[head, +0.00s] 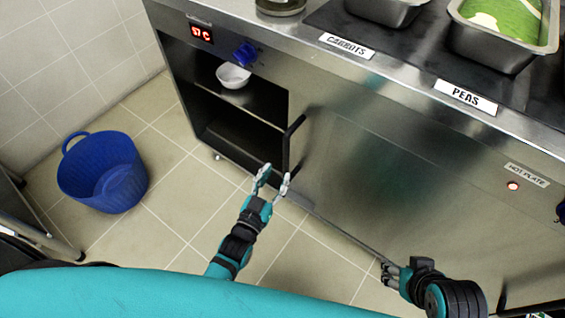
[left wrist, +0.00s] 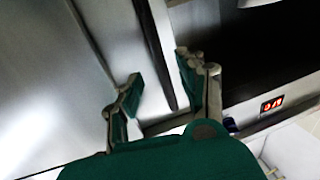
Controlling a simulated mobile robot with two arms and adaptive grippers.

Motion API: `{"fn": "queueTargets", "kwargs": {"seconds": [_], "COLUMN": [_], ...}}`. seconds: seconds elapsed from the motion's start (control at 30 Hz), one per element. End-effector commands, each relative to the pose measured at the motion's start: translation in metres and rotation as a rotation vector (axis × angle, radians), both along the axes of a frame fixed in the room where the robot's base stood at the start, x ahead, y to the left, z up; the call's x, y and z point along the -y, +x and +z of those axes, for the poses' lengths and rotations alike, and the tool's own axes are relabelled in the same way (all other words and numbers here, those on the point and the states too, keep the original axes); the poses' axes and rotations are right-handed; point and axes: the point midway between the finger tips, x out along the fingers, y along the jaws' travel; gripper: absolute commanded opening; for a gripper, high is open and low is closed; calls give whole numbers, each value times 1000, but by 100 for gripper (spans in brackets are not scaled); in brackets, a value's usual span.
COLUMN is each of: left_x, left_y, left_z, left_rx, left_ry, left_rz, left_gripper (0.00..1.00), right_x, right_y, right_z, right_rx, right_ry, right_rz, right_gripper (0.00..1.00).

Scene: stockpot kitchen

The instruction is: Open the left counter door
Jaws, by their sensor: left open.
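The counter door (head: 365,175) is a flat metal panel, with a dark open compartment to the left of its edge. A black bar handle (head: 286,148) stands along that left edge. My left gripper (head: 273,182) is open at the lower end of the handle. In the left wrist view the handle (left wrist: 153,45) runs between my two open fingers (left wrist: 160,85), seemingly with gaps on both sides; contact cannot be made out. My right gripper (head: 388,272) is low in front of the door, apart from the handle; whether it is open is unclear.
A white bowl (head: 233,76) sits on the compartment's shelf. A blue tub (head: 103,172) stands on the floor at left. A blue knob (head: 245,54) and red display (head: 201,34) are above the opening. The tiled floor between tub and counter is clear.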

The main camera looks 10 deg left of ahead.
Motion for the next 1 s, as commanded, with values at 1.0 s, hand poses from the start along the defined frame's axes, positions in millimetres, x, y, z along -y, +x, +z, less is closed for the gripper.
{"fn": "queueTargets", "kwargs": {"seconds": [1.0], "left_x": [-11], "left_y": [-52], "left_z": [0], "left_rx": [-5], "left_ry": [3], "left_rz": [1], "left_gripper": [40], "right_x": [0], "right_y": [0], "right_z": [0], "right_rx": [0], "right_ry": [0], "right_rz": [0], "right_gripper": [40]}}
